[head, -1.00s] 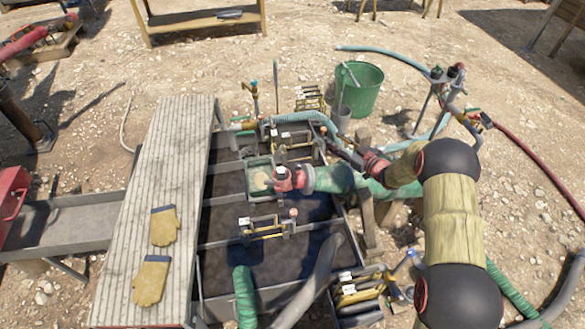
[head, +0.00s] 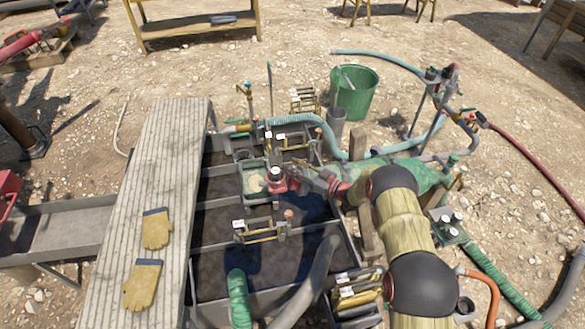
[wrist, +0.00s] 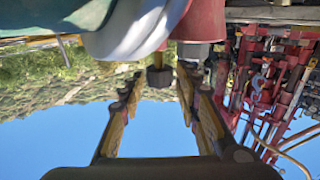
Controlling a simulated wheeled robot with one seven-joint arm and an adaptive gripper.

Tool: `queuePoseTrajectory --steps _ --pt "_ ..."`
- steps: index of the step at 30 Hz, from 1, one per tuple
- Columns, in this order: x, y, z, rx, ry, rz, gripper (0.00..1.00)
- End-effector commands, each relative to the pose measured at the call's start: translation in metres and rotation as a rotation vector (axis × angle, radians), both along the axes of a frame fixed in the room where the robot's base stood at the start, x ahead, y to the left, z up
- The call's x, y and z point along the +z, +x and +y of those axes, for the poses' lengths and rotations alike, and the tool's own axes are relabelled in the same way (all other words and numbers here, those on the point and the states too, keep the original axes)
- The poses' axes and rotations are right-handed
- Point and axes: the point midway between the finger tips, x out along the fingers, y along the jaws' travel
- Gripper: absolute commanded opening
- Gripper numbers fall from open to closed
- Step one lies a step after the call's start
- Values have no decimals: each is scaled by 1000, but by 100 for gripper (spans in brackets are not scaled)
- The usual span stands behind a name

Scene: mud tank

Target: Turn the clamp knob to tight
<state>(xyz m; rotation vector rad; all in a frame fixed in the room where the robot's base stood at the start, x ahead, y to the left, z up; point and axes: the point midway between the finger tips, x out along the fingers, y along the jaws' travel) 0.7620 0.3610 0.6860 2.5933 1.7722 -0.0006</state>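A small dark brown knob (wrist: 158,78) on a short stem shows in the wrist view, beside a red fitting (wrist: 203,20). My gripper (wrist: 158,82) is open, with one yellow-and-dark finger on each side of the knob. A gap shows on both sides, and I cannot see contact. In the head view my gripper (head: 310,176) reaches in from the right, close to a red fitting (head: 277,184) over the tank. My gripper and the fitting partly hide the knob there, so I cannot tell its setting.
The mud tank (head: 212,217) has grey cross rails and a rail fixture with an orange-tipped post (head: 288,214). A plank walkway (head: 165,190) with two yellow gloves (head: 156,229) lies to the left. A green bucket (head: 355,92) and hoses stand behind; a grey hose (head: 315,270) bends in front.

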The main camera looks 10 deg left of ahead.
Motion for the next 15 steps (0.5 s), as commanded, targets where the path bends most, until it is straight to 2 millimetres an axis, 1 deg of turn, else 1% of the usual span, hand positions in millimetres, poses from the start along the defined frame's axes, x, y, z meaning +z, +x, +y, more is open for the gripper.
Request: queuePoseTrajectory --steps 4,11,15 --pt "-1 3 7 0 0 1 33" --pt "1 4 8 -1 0 1 33" --pt "1 4 8 -1 0 1 26"
